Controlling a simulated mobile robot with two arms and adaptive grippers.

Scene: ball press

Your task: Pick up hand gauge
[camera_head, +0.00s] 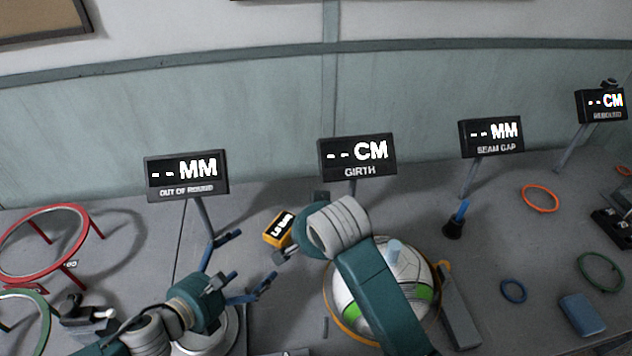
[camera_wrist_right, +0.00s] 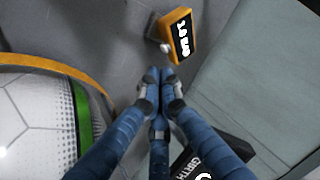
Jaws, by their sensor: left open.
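The hand gauge, a small yellow-orange box with a black display and white characters, lies on the grey table (camera_head: 258,200). I take it to be the yellow box (camera_head: 279,229) left of the girth sign in the head view; it also shows in the right wrist view (camera_wrist_right: 178,36), just beyond the fingertips. My right gripper (camera_wrist_right: 161,80) has its blue fingers drawn together with nothing between them, apart from the gauge. In the head view it is mostly hidden by my right arm. My left gripper (camera_head: 248,268) is open and empty, left of the gauge.
A white and green ball (camera_head: 424,292) sits in an orange ring beneath my right arm. The girth sign (camera_head: 357,158) and out-of-round sign (camera_head: 187,176) stand behind. Red ring stand (camera_head: 40,268) at left; blue block (camera_head: 582,314) and loose rings at right.

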